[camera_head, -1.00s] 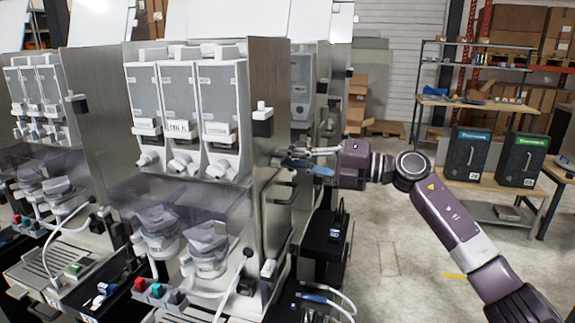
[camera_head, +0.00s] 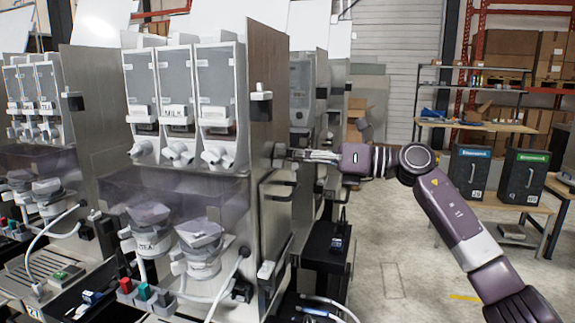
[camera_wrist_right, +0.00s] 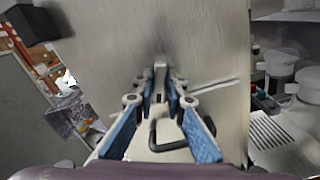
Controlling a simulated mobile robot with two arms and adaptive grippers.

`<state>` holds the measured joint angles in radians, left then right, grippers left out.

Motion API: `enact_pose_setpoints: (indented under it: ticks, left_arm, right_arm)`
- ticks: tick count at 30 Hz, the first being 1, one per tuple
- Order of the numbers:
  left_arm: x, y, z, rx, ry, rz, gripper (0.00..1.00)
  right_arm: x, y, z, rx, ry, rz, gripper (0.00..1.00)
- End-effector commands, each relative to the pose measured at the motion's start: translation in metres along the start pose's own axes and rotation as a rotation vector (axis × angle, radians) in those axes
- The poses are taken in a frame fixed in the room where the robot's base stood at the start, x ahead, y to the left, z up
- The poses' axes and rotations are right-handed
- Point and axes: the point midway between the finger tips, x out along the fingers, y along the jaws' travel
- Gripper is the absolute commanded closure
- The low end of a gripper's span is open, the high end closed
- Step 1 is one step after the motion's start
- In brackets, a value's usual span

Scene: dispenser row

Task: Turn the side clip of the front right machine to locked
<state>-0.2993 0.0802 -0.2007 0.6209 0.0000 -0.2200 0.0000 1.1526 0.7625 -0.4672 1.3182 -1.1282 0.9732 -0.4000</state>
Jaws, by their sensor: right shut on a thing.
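The front right machine (camera_head: 262,60) has a metal side panel facing my right arm. Its small side clip (camera_head: 279,151) stands out from that panel, above a black bar handle. My right gripper (camera_head: 305,155) reaches it from the right, fingers level. In the right wrist view the clip (camera_wrist_right: 160,72) sits between the tips of the blue-padded fingers (camera_wrist_right: 159,82), which are shut on it. The fingers hide part of the clip, and I cannot read a locked or unlocked mark. My left gripper is not in view.
More machines stand behind and to the left. Open floor (camera_head: 400,250) lies to the right, with a bench holding two dark boxes (camera_head: 467,172).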

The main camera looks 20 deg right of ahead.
Motion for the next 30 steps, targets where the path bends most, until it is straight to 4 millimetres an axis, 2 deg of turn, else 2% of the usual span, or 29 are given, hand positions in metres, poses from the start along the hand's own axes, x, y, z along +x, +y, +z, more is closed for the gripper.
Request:
enact_pose_setpoints:
  ticks: [1, 3, 15, 30]
  left_arm:
    - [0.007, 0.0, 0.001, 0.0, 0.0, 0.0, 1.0]
    - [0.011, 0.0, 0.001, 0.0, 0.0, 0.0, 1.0]
    - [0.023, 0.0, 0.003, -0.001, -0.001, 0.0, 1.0]
    - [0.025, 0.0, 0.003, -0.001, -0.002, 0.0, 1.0]
  right_arm:
    - [0.001, -0.002, -0.006, -0.041, 0.007, 0.0, 1.0]
    - [0.001, -0.003, -0.006, -0.099, 0.008, 0.001, 1.0]
    - [0.001, -0.005, -0.005, -0.328, 0.009, 0.002, 1.0]
    - [0.001, -0.006, -0.004, -0.387, 0.011, 0.002, 1.0]
